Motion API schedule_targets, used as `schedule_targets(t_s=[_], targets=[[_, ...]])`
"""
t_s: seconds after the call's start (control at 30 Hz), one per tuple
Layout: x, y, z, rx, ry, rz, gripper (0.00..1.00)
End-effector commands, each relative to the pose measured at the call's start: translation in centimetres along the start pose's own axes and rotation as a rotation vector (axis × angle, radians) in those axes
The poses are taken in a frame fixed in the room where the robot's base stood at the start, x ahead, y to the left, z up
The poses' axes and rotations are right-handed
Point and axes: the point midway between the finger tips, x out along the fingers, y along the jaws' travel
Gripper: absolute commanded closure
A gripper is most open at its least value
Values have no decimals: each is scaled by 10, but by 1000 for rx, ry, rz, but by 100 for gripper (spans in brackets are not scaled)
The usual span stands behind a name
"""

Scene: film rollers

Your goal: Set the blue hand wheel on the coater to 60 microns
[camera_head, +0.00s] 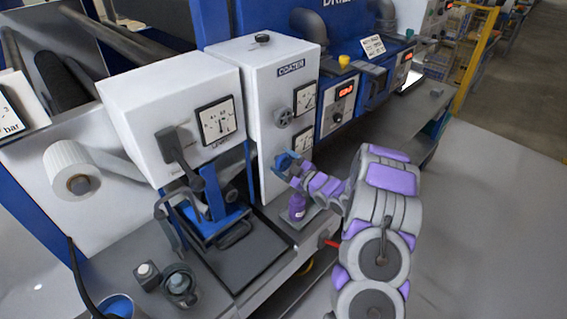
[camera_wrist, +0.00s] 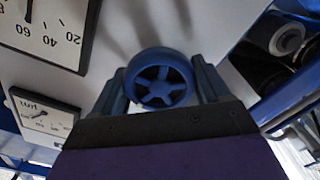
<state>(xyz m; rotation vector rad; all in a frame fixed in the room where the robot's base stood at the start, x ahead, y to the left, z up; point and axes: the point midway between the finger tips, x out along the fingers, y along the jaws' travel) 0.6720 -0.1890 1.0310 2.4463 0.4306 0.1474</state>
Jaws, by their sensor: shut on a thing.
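The blue hand wheel (camera_head: 284,162) sits low on the front of the white coater cabinet (camera_head: 264,85). In the wrist view the spoked wheel (camera_wrist: 160,80) lies between the two fingers of my gripper (camera_wrist: 159,72), which is shut on its rim from both sides. In the head view my gripper (camera_head: 294,172) reaches the wheel from the right. A small dial marked µm (camera_wrist: 42,115) shows at the left of the wrist view; its exact reading is too small to tell.
A grey hand wheel (camera_head: 283,117) and an upper dial (camera_head: 305,97) are above the blue wheel. A black tray (camera_head: 237,256) lies on the bench to the left. The floor at right is clear.

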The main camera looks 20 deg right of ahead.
Motion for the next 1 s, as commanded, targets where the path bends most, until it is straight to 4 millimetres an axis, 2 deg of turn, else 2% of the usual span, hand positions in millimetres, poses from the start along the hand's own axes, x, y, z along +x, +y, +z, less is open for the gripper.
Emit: schedule_targets(t_s=[0.4, 0.77, 0.8, 1.0], targets=[[0, 1, -2, 186, 0, -2, 56], [0, 1, -1, 206, 3, 0, 56], [0, 1, -1, 206, 3, 0, 22], [0, 0, -1, 206, 1, 0, 3]])
